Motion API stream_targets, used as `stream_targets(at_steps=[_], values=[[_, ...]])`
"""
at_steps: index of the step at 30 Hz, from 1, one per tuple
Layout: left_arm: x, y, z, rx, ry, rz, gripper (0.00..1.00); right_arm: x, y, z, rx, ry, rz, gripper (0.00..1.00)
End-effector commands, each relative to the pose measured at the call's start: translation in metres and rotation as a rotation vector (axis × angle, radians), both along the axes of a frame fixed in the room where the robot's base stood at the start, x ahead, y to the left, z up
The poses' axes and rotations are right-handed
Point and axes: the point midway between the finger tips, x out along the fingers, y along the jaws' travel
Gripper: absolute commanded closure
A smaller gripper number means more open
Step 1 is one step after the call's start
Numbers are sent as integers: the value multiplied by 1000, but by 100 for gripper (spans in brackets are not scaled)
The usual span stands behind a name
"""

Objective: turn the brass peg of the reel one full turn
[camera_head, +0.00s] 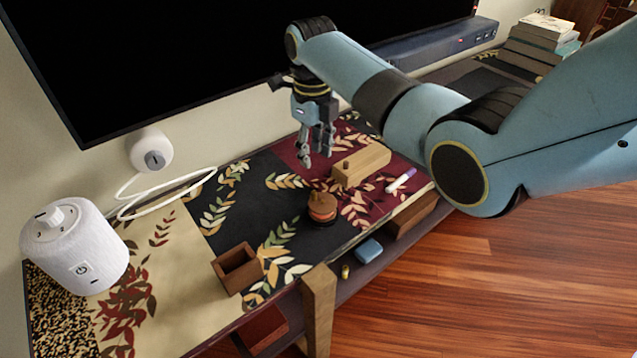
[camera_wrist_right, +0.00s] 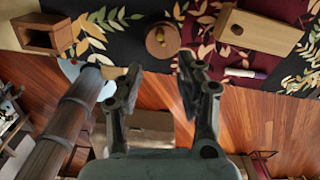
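The reel (camera_head: 322,209) is a small round brown piece with a dark base, lying on the patterned runner. A small brass-coloured peg (camera_wrist_right: 160,34) stands up from its top; the reel's round top (camera_wrist_right: 164,47) shows at the upper middle of the right wrist view. My right gripper (camera_head: 317,159) hangs fingers down above the table, behind the reel in the head view, and does not touch it. In the right wrist view its two fingers (camera_wrist_right: 160,70) are spread with nothing between them. My left gripper is not in view.
An open wooden box (camera_head: 237,269) is left of the reel. A wooden block (camera_head: 360,165) and a white-and-purple marker (camera_head: 401,181) lie right of it. A white speaker (camera_head: 76,246) stands far left. The wall screen (camera_head: 180,60) is behind. The runner around the reel is clear.

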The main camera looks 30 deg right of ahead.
Motion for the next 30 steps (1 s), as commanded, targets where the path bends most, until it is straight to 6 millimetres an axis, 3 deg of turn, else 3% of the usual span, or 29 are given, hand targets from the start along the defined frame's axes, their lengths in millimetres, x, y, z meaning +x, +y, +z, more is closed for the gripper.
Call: stream_targets(at_steps=[4,8,17,29,30], values=[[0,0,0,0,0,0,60,0,0,0,1,2,163,63],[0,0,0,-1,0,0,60,-3,1,1,6,13,529,63],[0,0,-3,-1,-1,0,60,-6,2,8,29,20,1596,63],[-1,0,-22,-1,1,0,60,-6,2,10,55,-5,3023,63],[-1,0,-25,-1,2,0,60,-6,2,10,-57,8,-3116,63]])
